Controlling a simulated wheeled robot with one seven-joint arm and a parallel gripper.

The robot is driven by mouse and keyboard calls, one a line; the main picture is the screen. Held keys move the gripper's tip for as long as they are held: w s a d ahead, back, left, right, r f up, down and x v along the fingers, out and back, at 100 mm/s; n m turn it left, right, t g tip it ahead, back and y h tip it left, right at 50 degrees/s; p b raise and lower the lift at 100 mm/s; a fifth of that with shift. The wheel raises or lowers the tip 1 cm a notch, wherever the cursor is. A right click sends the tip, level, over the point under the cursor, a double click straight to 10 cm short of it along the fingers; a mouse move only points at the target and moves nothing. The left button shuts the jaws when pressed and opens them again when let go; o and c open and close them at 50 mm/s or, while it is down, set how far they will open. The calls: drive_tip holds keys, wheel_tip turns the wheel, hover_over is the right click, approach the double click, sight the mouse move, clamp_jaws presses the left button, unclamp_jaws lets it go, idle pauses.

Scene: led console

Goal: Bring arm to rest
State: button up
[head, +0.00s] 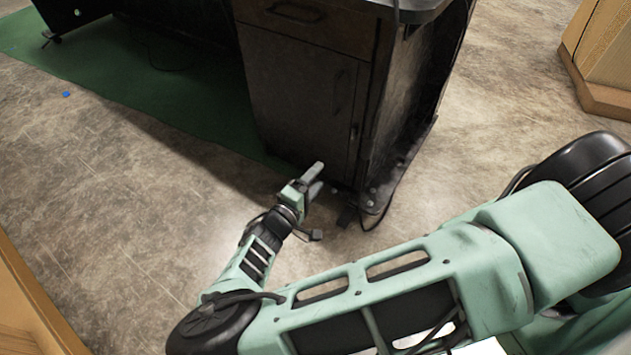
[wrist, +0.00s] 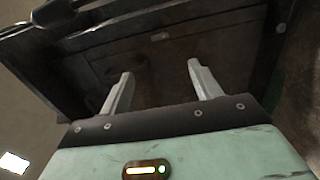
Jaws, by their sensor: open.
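My gripper (head: 317,178) is at the end of my pale green arm, which reaches forward and left from the lower right in the head view. It is in front of the dark desk cabinet (head: 295,85), near its lower front corner. In the wrist view my gripper (wrist: 162,88) has its two grey fingers spread apart with nothing between them. The cabinet's dark front (wrist: 160,55) fills the view beyond the fingertips. I cannot tell from these views exactly how far the fingertips are from the cabinet.
A green mat (head: 150,95) lies under the desk, with a small blue object (head: 66,94) on the floor to its left. A cable (head: 385,212) hangs at the cabinet's base. Wooden furniture (head: 605,60) stands at the upper right. Bare floor (head: 130,200) is free to the left.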

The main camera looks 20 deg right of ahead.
idle(0.3)
drive_tip(key=s+a+r+m+g+y, duration=0.1)
drive_tip(key=s+a+r+g+y, duration=0.1)
drive_tip(key=s+r+g+y, duration=0.35)
drive_tip(key=s+a+r+m+g+y, duration=0.1)
drive_tip(key=s+a+r+g+y, duration=0.15)
drive_tip(key=s+g, duration=0.5)
drive_tip(key=s+r+n+t+y, duration=0.1)
drive_tip(key=s+r+y, duration=0.2)
drive_tip(key=r, duration=0.4)
drive_tip(key=s+a+r+n+t+y, duration=0.1)
drive_tip(key=s+r+y, duration=0.15)
drive_tip(key=r, duration=0.55)
drive_tip(key=s+r+n+t+y, duration=0.1)
drive_tip(key=s+r+y, duration=0.1)
drive_tip(key=s+r, duration=0.35)
wheel_tip(320, 180, up, 36)
drive_tip(key=w+p, duration=0.1)
drive_tip(key=p, duration=3.3)
drive_tip(key=shift+w, duration=0.2)
